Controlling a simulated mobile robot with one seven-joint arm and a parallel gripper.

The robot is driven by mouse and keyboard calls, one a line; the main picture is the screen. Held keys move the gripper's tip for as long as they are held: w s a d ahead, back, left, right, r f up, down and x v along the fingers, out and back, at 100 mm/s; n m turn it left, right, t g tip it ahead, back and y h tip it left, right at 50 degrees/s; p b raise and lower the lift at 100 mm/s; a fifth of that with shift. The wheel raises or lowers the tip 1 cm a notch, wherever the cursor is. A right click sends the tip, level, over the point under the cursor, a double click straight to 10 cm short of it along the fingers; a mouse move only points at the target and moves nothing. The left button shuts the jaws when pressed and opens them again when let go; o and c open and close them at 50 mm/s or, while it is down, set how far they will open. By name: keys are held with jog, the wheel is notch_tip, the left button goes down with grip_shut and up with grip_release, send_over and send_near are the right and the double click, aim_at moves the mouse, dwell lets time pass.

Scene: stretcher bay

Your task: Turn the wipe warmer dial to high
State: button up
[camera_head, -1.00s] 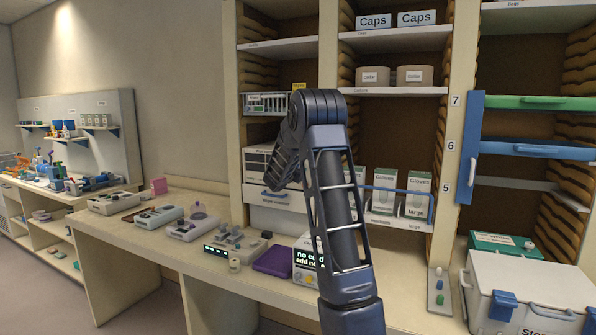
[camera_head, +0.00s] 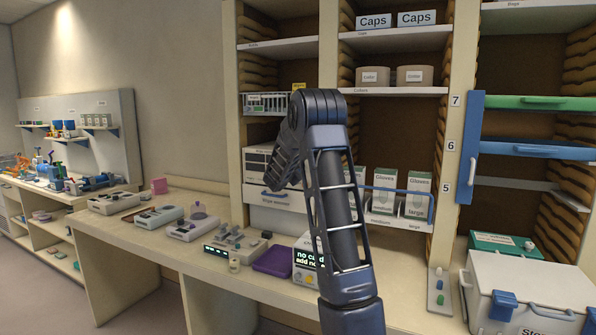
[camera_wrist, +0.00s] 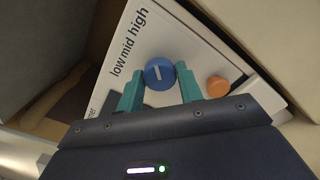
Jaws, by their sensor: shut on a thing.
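The wipe warmer's white panel (camera_wrist: 178,42) fills the middle of the wrist view, printed low, mid and high along its left side. The round blue dial (camera_wrist: 159,72) sits on this panel. Its short white mark runs roughly up and down in the picture; which word it points at I cannot tell for sure. My gripper (camera_wrist: 159,77) has its two teal fingers on either side of the dial, shut on it. In the head view, the wipe warmer (camera_head: 262,166) stands in the lower middle shelf bay, partly behind my arm. The dial and my fingers are hidden there.
An orange knob (camera_wrist: 217,85) sits on the same panel, close to the right finger. In the head view, glove boxes (camera_head: 384,190) stand right of my arm. The counter below holds a purple tray (camera_head: 273,261) and a small display box (camera_head: 304,258).

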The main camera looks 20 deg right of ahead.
jog(key=o, duration=1)
jog(key=v, duration=1.1)
jog(key=shift+d, duration=0.1)
